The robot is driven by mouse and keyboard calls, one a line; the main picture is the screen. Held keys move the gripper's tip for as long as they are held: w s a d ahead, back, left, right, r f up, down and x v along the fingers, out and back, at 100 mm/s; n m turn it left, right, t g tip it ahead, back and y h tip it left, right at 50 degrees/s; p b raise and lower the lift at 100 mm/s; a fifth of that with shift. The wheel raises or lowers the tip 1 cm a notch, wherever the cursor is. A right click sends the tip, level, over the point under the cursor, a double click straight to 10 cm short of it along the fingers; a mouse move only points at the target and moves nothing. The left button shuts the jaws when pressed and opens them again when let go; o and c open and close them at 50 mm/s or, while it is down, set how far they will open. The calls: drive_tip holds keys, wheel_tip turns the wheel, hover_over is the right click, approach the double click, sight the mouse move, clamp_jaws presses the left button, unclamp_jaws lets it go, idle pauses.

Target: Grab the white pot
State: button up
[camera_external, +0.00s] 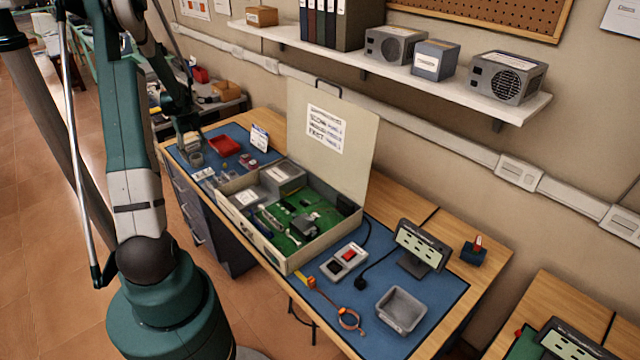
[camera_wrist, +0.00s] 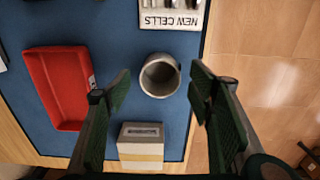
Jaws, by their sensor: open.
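The white pot (camera_wrist: 159,77) is a small round cup standing upright on the blue mat. In the wrist view I look down into its open top. My gripper (camera_wrist: 160,87) is open, with one green finger to the left of the pot and one to the right, and a gap on both sides. How high the fingertips are above the mat is unclear. In the external view the pot (camera_external: 195,159) looks small and greyish at the far left end of the bench, just below my gripper (camera_external: 187,134).
A red tray (camera_wrist: 60,90) lies left of the pot in the wrist view. A small white and tan box (camera_wrist: 141,145) is below it, and a "NEW CELLS" holder (camera_wrist: 171,17) is above. The bench edge is at right. An open case (camera_external: 285,262) stands mid-bench.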

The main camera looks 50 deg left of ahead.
drive_tip(key=shift+f, duration=1.35)
drive_tip(key=c, duration=1)
